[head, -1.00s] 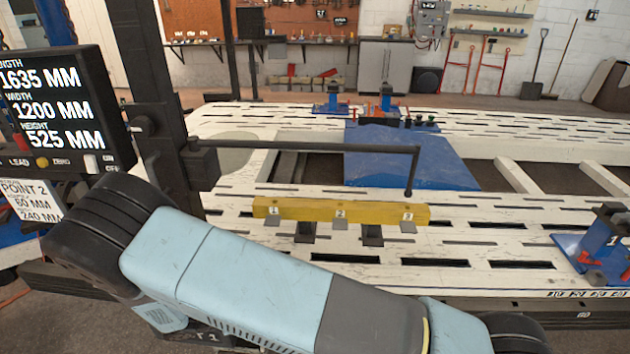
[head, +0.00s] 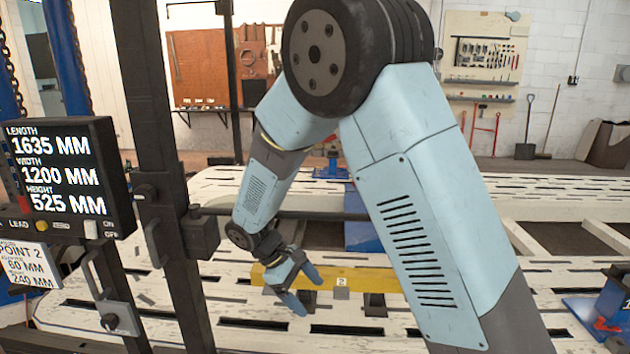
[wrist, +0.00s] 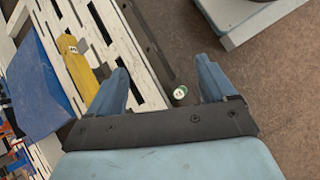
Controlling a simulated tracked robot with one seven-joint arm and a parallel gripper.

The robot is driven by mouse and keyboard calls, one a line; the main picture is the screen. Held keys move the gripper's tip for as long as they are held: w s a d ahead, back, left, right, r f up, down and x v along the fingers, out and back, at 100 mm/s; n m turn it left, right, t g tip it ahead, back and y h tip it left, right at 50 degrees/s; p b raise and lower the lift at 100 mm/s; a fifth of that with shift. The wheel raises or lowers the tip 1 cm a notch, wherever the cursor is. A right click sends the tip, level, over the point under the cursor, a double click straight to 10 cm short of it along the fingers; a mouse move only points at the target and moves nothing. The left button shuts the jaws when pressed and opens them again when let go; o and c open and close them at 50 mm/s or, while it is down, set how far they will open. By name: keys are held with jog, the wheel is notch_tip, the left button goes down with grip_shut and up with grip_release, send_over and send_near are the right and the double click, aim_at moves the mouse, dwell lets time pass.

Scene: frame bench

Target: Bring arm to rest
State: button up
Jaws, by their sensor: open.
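My gripper (head: 303,290) is in the head view, above the near side of the white slotted frame bench (head: 258,337). Its two blue fingers are spread, with nothing between them in the head view. My arm is raised and bent, with its elbow high in the picture. The wrist view shows the open fingers of my gripper (wrist: 165,82) too. A yellow bar (head: 372,280) with number tags lies on the bench behind my gripper; part of it is hidden by my arm. The bar also shows left of the fingers in the wrist view (wrist: 77,62).
A display (head: 60,175) on a dark post (head: 150,120) stands at the left. A dark measuring arm (head: 300,214) reaches from the post behind my arm. A blue clamp (head: 600,305) stands at the right. A small round numbered cap (wrist: 180,93) shows between the fingers in the wrist view.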

jog(key=s+d+r+m+t+y, duration=0.1)
jog(key=s+d+r+m+y, duration=0.15)
jog(key=d+r, duration=0.55)
jog(key=s+d+r+m+y, duration=0.1)
jog(key=d+r+m+y, duration=0.25)
jog(key=d+r, duration=0.5)
jog(key=s+d+r+m+t, duration=0.2)
jog(key=s+d+r+m, duration=0.1)
jog(key=s, duration=0.3)
jog(key=s+d+r+m+t+y, duration=0.1)
jog(key=s+d+r+m+t, duration=0.2)
jog(key=s+d+r, duration=0.2)
jog(key=shift+s+d+r, duration=0.15)
jog(key=shift+s+d, duration=0.45)
jog(key=shift+s, duration=0.5)
jog(key=shift+c, duration=0.5)
